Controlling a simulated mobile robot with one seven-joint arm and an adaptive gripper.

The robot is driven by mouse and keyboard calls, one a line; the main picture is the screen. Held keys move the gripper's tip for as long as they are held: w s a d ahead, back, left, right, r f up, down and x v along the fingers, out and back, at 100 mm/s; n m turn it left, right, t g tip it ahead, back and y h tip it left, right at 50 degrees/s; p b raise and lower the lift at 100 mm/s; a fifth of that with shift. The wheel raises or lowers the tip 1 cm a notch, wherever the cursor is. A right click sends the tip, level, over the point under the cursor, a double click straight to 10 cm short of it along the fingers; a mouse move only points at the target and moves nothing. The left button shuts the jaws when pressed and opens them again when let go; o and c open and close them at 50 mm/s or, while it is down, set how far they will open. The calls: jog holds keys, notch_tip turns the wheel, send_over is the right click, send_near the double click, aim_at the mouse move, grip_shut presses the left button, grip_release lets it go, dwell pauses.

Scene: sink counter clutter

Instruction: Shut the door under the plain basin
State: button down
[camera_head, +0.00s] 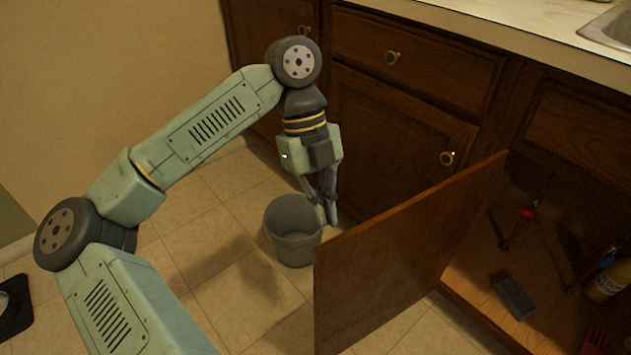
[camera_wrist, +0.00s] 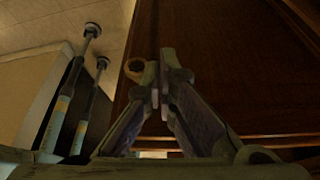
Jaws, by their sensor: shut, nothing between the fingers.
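The wooden cabinet door (camera_head: 410,255) stands wide open in the head view, swung out from the cabinet under the basin (camera_head: 612,28). Only a corner of the metal basin shows at the top right. My gripper (camera_head: 328,218) points down, shut and empty, just left of the upper corner of the door's free edge; I cannot tell whether they touch. In the wrist view the shut fingers (camera_wrist: 160,92) are in front of dark wooden panelling, with a round brass knob (camera_wrist: 134,69) close to their left.
A grey bucket (camera_head: 290,245) stands on the tiled floor behind my gripper. Closed doors and a drawer (camera_head: 410,62) line the counter. Inside the open cabinet are a grey block (camera_head: 514,298), a yellow bottle (camera_head: 606,283) and a red-headed item (camera_head: 527,212).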

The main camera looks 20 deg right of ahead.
jog(key=shift+s+d+r, duration=0.1)
jog(key=shift+s+d, duration=0.05)
jog(key=shift+s, duration=0.7)
jog(key=shift+s+d+r, duration=0.1)
jog(key=shift+s+d, duration=0.05)
jog(key=shift+s, duration=0.65)
